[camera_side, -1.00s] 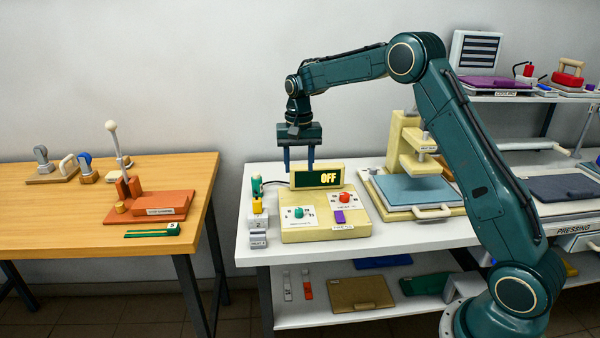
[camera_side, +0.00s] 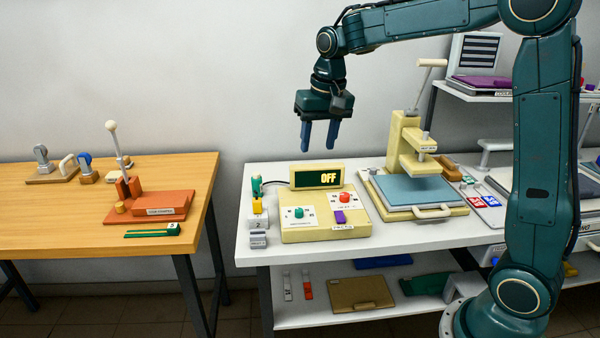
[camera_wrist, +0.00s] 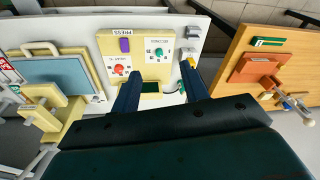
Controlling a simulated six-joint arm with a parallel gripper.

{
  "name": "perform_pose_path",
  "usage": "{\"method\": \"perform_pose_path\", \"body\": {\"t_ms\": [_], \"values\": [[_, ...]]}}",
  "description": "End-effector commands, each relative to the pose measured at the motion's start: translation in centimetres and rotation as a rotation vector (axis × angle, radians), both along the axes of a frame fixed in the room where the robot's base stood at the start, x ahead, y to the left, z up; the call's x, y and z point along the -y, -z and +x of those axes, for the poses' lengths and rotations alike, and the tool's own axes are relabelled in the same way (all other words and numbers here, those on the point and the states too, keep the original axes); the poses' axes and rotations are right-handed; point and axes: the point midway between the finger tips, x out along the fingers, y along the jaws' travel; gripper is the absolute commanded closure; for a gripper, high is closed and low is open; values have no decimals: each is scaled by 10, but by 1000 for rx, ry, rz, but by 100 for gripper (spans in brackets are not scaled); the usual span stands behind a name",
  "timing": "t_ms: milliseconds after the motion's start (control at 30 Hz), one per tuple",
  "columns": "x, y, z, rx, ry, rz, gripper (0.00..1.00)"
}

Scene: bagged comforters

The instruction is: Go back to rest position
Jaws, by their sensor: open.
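My gripper (camera_side: 319,136) hangs above the white table, pointing down, with its two blue fingers apart and nothing between them. It is above and behind the cream control box (camera_side: 325,226), clear of the display, which reads OFF (camera_side: 317,178). In the wrist view my gripper (camera_wrist: 158,88) shows its fingers spread, with the control box (camera_wrist: 108,44) beyond them. The box carries a red knob (camera_side: 345,197), a green knob (camera_side: 299,212) and a purple switch (camera_side: 340,216).
A cream press with a blue pad (camera_side: 413,189) stands right of the box. Small tools (camera_side: 257,205) stand at its left. A wooden table (camera_side: 60,215) at left holds an orange lever device (camera_side: 150,206). A shelf (camera_side: 475,92) is behind at right. Air around my gripper is free.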

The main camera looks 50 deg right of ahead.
Motion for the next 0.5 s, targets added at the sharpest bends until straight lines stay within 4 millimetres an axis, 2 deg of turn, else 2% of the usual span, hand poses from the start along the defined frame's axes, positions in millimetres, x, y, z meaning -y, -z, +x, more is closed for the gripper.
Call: {"method": "perform_pose_path", "body": {"t_ms": [200,500], "values": [[-19,-23,-47,58,-91,-21,55],[-39,-37,-111,133,-214,-53,55]]}}
